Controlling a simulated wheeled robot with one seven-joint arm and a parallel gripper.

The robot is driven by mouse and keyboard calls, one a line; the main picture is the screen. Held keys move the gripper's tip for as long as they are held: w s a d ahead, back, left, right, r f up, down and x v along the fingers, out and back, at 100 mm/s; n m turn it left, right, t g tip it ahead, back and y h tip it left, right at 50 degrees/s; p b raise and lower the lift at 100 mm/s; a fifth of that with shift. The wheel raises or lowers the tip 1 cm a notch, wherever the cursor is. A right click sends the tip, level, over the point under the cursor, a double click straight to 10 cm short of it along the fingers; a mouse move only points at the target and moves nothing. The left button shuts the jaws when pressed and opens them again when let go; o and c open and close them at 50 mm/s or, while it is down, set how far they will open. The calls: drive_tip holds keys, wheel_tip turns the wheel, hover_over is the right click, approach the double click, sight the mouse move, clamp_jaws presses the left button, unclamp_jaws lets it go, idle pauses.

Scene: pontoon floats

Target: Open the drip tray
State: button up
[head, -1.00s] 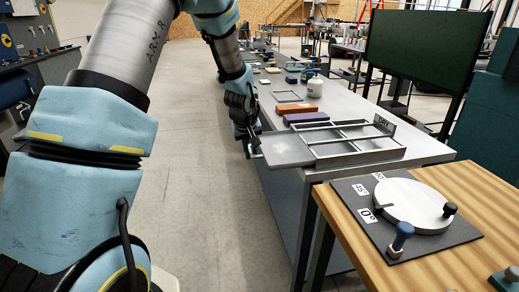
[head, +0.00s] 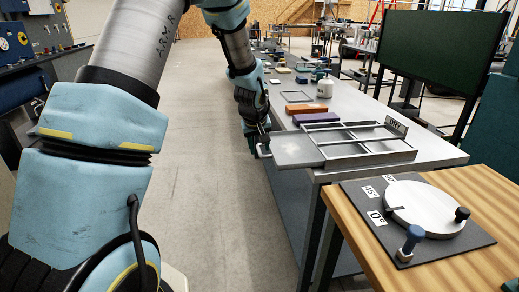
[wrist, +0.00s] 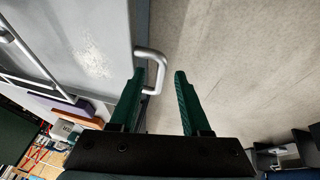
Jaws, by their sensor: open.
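The drip tray (head: 296,151) is a flat grey panel at the near left end of a metal frame on the bench, jutting past the bench's left edge. Its silver bar handle (head: 262,153) sticks out on the left side. In the wrist view the handle (wrist: 159,75) rises from the edge of the grey tray surface (wrist: 85,40). My gripper (head: 261,143) is at the handle. In the wrist view my gripper (wrist: 160,72) is open, its two green fingers apart, with the handle's outer bar showing between the tips. Contact with it cannot be told.
The metal frame (head: 368,155) has open compartments and a DRY label (head: 396,125). Purple (head: 316,118) and orange (head: 306,107) blocks lie behind it. A wooden table with a round dial (head: 424,208) stands at front right. The floor (head: 205,170) left of the bench is clear.

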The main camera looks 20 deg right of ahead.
drive_tip(key=b+v, duration=0.1)
drive_tip(key=v, duration=0.8)
drive_tip(key=shift+r+b, duration=0.35)
drive_tip(key=shift+s+a, duration=0.1)
drive_tip(key=shift+s, duration=0.05)
drive_tip(key=s+a+f+g, duration=0.1)
drive_tip(key=s+a, duration=0.4)
drive_tip(key=a, duration=0.3)
drive_tip(key=s+a+f+g+y, duration=0.1)
drive_tip(key=s+a, duration=0.4)
drive_tip(key=a, duration=0.4)
drive_tip(key=s+a+f+y, duration=0.1)
drive_tip(key=s+a, duration=0.4)
drive_tip(key=a, duration=0.4)
drive_tip(key=shift+a+f+g, duration=0.2)
drive_tip(key=shift+f+g, duration=0.15)
drive_tip(key=shift+g, duration=0.05)
drive_tip(key=shift+w, duration=0.1)
